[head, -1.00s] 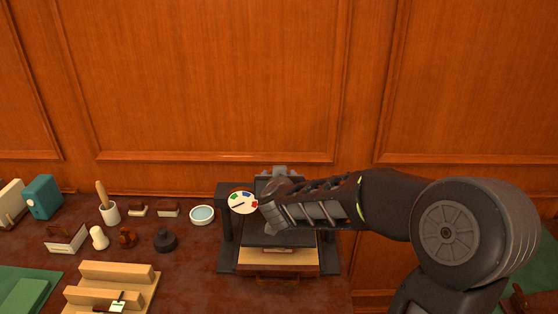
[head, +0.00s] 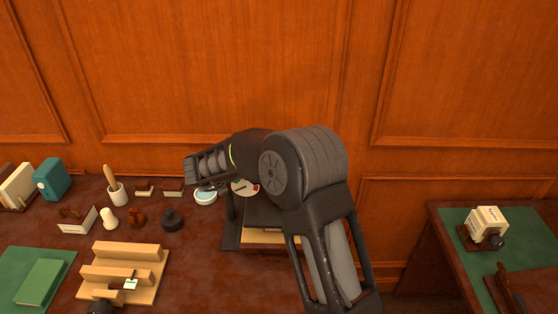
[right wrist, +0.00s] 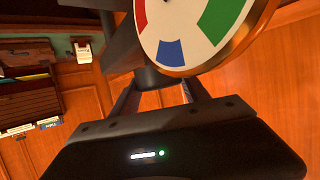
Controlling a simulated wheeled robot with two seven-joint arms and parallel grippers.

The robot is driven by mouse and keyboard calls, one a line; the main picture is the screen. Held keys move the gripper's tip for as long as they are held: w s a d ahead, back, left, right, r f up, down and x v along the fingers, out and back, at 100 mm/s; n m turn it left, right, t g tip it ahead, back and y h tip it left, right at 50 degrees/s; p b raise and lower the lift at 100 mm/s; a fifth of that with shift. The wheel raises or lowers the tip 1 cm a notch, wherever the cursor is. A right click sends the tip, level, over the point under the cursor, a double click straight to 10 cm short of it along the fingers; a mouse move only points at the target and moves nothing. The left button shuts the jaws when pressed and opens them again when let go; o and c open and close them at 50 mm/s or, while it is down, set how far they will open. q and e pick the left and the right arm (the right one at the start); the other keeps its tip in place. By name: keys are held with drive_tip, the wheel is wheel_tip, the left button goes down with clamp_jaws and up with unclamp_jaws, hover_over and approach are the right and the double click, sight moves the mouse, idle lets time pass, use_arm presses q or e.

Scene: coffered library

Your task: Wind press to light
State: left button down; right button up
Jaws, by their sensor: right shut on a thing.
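The dark press (head: 231,228) stands at the right end of the desk, largely hidden behind my right arm. Its round white dial (head: 243,187) shows partly beside my arm. In the right wrist view the dial (right wrist: 195,25) is close, with red, blue and green segments; its needle cannot be read. My right gripper (right wrist: 160,84) has its fingers either side of a dark round bar (right wrist: 150,75), apparently the press handle, just below the dial. In the head view the gripper is mostly hidden under my wrist, left of the dial. My left gripper is not in view.
A small pale blue bowl (head: 206,198) stands just left of the press. Stamps, a brush pot (head: 118,194) and a stepped wooden rack (head: 122,275) fill the desk further left. A second desk with a card holder (head: 487,224) is at right, across a gap. Wood panelling stands behind.

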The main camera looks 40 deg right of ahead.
drive_tip(key=shift+m+g, duration=0.4)
drive_tip(key=shift+g, duration=0.1)
drive_tip(key=o, duration=1.4)
drive_tip(key=shift+c, duration=0.2)
drive_tip(key=shift+v, duration=3.9)
